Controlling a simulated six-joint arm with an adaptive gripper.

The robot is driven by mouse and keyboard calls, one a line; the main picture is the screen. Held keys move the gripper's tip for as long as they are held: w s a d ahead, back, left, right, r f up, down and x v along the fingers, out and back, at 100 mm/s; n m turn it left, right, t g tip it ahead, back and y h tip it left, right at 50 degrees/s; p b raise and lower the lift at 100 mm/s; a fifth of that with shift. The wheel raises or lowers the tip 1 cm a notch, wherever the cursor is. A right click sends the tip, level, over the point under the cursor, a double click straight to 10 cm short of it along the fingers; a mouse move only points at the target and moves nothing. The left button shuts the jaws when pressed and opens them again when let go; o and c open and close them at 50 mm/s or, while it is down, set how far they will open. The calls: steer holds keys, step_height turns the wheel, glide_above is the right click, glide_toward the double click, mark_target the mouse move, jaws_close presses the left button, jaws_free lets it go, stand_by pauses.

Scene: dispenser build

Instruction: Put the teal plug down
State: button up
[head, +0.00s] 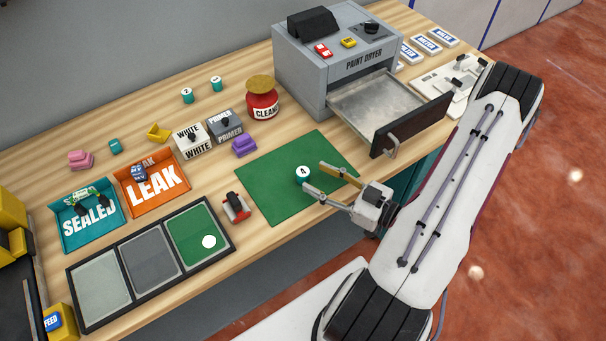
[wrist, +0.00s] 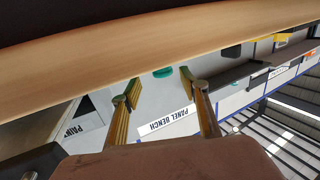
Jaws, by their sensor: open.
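A teal plug (head: 303,174) with a white top marked 4 stands upright on the green mat (head: 275,201). My gripper (head: 314,180) is open, low over the right part of the mat. Its two fingertips are spread just to the right of the plug; whether either touches it I cannot tell. In the wrist view my gripper (wrist: 154,86) shows two parted fingers with nothing clamped between them. A small teal patch (wrist: 163,72) shows beyond the fingertips there; I cannot tell whether it is the plug.
The paint dryer (head: 365,62) stands behind with its drawer (head: 375,105) pulled out. A red cleaner jar (head: 262,101) and a purple block (head: 244,145) are behind the mat. A red-and-black piece (head: 235,207) and a three-panel tray (head: 128,295) lie left. The mat's left half is clear.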

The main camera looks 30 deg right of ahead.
mark_target(303, 171)
steer(key=shift+w, duration=0.15)
steer(key=shift+w+a+f, duration=0.2)
steer(key=shift+w+a, duration=0.2)
steer(key=shift+w, duration=0.2)
steer(key=shift+w+a+f, duration=0.15)
steer(key=shift+w+a, duration=0.25)
steer(key=shift+w, duration=0.15)
steer(key=shift+x, duration=1.1)
jaws_close()
